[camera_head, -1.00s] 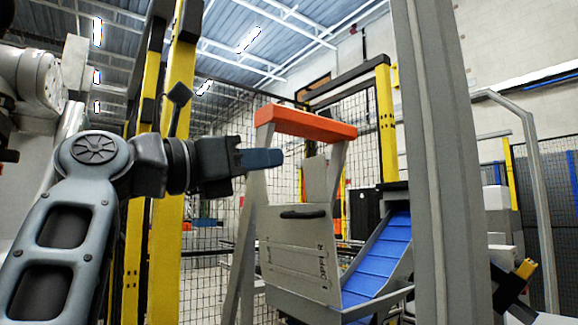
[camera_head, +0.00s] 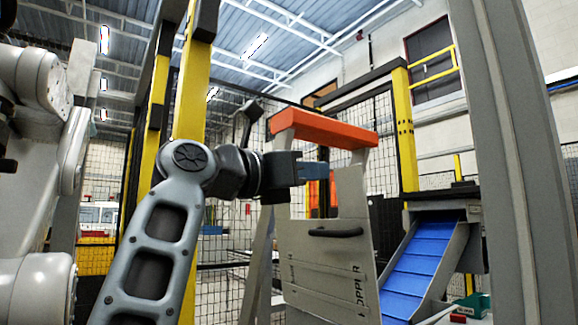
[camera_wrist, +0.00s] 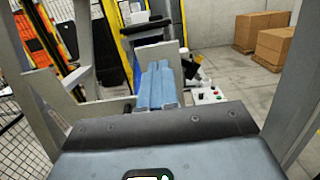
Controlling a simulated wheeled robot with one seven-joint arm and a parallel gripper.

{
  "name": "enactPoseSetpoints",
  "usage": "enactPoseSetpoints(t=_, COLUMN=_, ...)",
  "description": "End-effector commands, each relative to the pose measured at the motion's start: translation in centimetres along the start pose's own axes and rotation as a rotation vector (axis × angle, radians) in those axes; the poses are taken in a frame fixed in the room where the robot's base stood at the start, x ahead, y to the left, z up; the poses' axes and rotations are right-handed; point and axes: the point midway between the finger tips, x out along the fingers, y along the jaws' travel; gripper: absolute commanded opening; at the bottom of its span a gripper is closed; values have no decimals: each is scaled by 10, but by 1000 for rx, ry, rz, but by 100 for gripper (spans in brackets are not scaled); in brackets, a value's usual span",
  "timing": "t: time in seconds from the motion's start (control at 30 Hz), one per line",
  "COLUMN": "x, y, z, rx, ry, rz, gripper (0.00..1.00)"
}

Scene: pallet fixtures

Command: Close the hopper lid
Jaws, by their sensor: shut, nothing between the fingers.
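The hopper (camera_head: 310,285) is a grey box with printed lettering on its front, in the middle of the head view. A grey panel with a dark handle (camera_head: 336,232) rises at its front; I cannot tell whether this panel is the lid or how far the lid stands open. My gripper (camera_head: 318,171) is shut and empty, its blue fingers below the orange bar (camera_head: 322,128) and near the panel's upper part. In the wrist view the shut fingers (camera_wrist: 158,82) point forward towards a grey plate; contact cannot be made out.
A blue ribbed chute (camera_head: 415,265) slopes down right of the hopper. A thick grey post (camera_head: 505,160) stands at the right. Yellow posts (camera_head: 195,85) and mesh fencing stand behind my arm.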

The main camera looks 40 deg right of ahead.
Motion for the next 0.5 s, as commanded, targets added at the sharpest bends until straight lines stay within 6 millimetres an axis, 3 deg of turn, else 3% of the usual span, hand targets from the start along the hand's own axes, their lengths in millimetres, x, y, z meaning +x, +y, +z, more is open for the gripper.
enactPoseSetpoints(t=0.2, x=37, y=0, z=2, rx=-2, ry=-1, rz=-2, gripper=0)
enactPoseSetpoints(t=0.5, x=54, y=0, z=0, rx=-2, ry=0, rz=2, gripper=0)
